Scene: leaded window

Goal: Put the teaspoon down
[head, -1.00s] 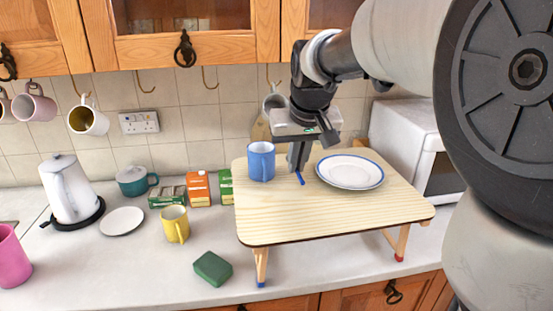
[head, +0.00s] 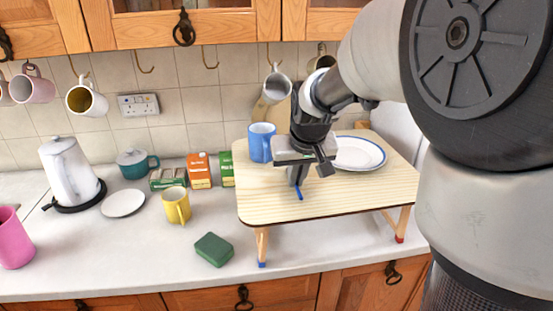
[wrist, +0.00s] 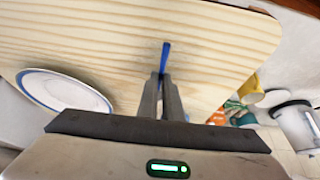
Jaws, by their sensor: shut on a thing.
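The teaspoon (head: 299,193) shows only as a short blue handle end sticking out below my gripper (head: 297,180). In the wrist view the blue handle (wrist: 165,56) stands out beyond the fingertips of my gripper (wrist: 160,80), which are shut on it. The rest of the teaspoon is hidden between and behind the fingers. The gripper points down over the small wooden table (head: 330,200), near its middle. I cannot tell whether the handle touches the tabletop.
On the table a blue mug (head: 261,142) stands to the left behind my gripper, and a white plate with a blue rim (head: 362,153) lies to the right. The table's front is clear. A yellow mug (head: 176,205) and green sponge (head: 214,249) are on the counter.

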